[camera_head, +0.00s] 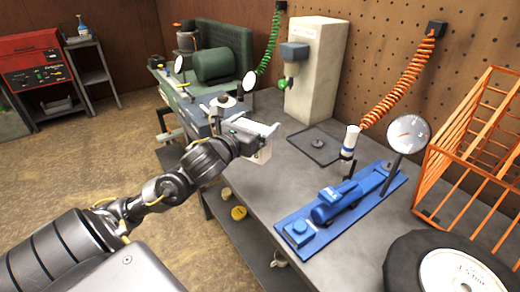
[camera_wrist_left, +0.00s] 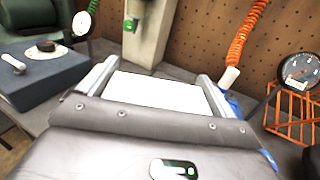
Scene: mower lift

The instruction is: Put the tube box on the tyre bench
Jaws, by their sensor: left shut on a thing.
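My left gripper (camera_head: 258,133) reaches in from the left in the head view and is over the near left part of the grey tyre bench (camera_head: 238,178). It is shut on a pale white box (camera_head: 263,153), which I take for the tube box. In the left wrist view the white box (camera_wrist_left: 160,92) fills the space between the two fingers (camera_wrist_left: 158,85). The gripper hides most of the box in the head view. I cannot tell whether the box touches the bench top. My right gripper is not in view.
A blue pump-like tool (camera_head: 335,207) with a round gauge (camera_head: 408,134) lies on the bench. A tyre (camera_head: 450,265) and an orange wire cage (camera_head: 478,150) are at the right. A dark square mat (camera_head: 317,146) lies near the white dispenser (camera_head: 317,70). Bare bench top lies left of the blue tool.

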